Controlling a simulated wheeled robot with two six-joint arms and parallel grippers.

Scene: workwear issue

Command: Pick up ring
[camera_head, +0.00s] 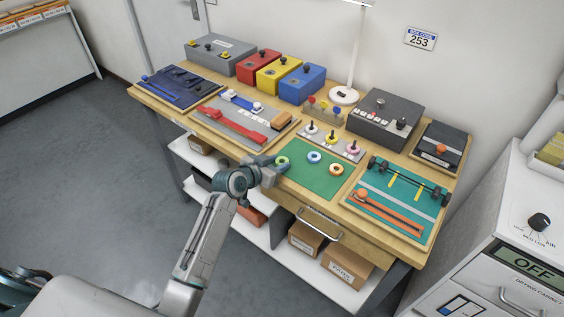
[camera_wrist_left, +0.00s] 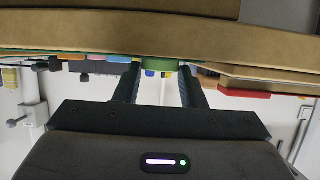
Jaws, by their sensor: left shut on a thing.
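A green ring (camera_head: 282,160) is at the left end of a row of three rings on a green mat (camera_head: 306,178). A blue ring (camera_head: 314,157) and an orange ring (camera_head: 337,169) lie to its right. My left gripper (camera_head: 276,164) reaches in over the front edge of the bench and is shut on the green ring. In the left wrist view the green ring (camera_wrist_left: 160,64) sits between the two fingertips. Whether the ring is clear of the mat I cannot tell. My right gripper is not in view.
A grey peg board (camera_head: 340,149) stands just behind the mat. A tray with a red tool (camera_head: 238,126) is to the left, and a teal tray with orange tongs (camera_head: 388,214) to the right. Boxes and a lamp (camera_head: 344,95) stand at the back.

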